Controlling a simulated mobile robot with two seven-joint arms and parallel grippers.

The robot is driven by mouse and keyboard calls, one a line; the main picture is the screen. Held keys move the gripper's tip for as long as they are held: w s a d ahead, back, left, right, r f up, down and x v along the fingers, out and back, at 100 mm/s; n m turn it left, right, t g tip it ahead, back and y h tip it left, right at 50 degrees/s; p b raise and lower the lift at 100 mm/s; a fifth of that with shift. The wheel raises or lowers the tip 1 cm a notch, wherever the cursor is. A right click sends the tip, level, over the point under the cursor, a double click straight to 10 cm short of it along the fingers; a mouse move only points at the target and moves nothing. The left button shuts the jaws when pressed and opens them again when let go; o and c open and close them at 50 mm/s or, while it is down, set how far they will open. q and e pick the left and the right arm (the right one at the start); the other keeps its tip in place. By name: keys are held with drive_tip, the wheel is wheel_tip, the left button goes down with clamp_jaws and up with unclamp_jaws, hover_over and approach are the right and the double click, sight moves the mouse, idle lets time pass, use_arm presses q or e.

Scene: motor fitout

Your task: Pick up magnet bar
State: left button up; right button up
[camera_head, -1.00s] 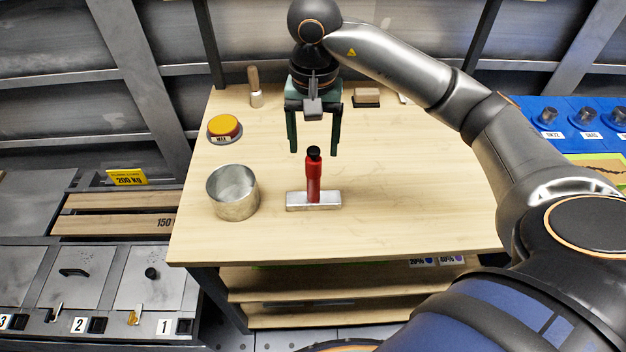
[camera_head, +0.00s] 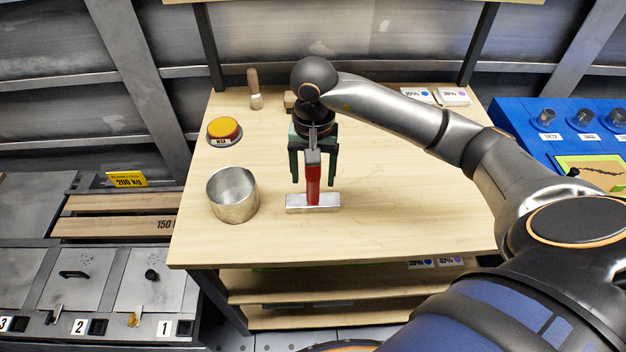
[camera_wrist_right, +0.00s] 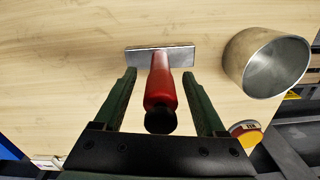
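The magnet bar (camera_head: 313,202) is a flat silver bar with an upright red handle, standing on the wooden workbench. In the right wrist view its red handle (camera_wrist_right: 160,85) has a black knob at the near end. My right gripper (camera_head: 314,182) is lowered over the handle from above. Its two green fingers are open, one on each side of the handle, with gaps between them and it in the wrist view (camera_wrist_right: 163,88). The silver bar lies beyond the fingertips. My left gripper is not in either view.
A round metal pot (camera_head: 232,195) stands left of the magnet bar. A yellow-topped tin (camera_head: 224,130) and a wooden-handled tool (camera_head: 255,90) are behind it. A blue rack (camera_head: 535,125) is at the right. The bench (camera_head: 420,225) is clear to the right of the bar.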

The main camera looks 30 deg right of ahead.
clamp_jaws()
idle(0.3)
drive_tip(key=shift+r, duration=0.1)
idle(0.8)
